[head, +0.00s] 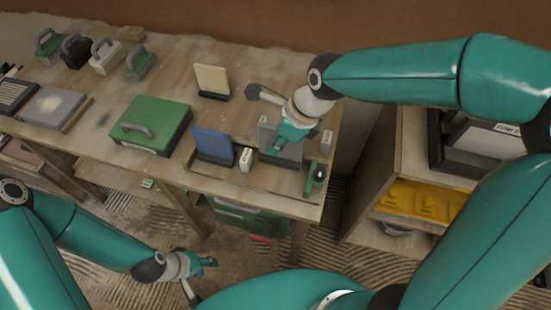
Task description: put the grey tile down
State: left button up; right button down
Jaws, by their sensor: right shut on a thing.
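The grey tile (266,133) is upright near the right end of the workbench (90,135), partly hidden behind my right gripper. My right gripper (284,143) is shut on it, reaching down from above. The tile's lower edge is close to the bench top; I cannot tell whether it touches a stand or the bench. My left gripper (207,262) hangs low in front of the bench, away from the tile; its fingers are too small to read.
A blue tile (212,145) stands left of the grey tile, a cream tile (212,79) behind. Small white blocks (246,160) (326,140) and a green tool (315,177) are close by. A green case (150,123) sits further left. A shelf unit (378,160) stands right.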

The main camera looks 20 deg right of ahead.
aim_at(280, 155)
notch_tip(280, 155, down, 7)
jog(key=shift+f, duration=0.1)
dwell(0.4)
jog(key=c, duration=1.2)
grip_release()
jog(key=v, duration=1.2)
jog(key=shift+s, duration=0.15)
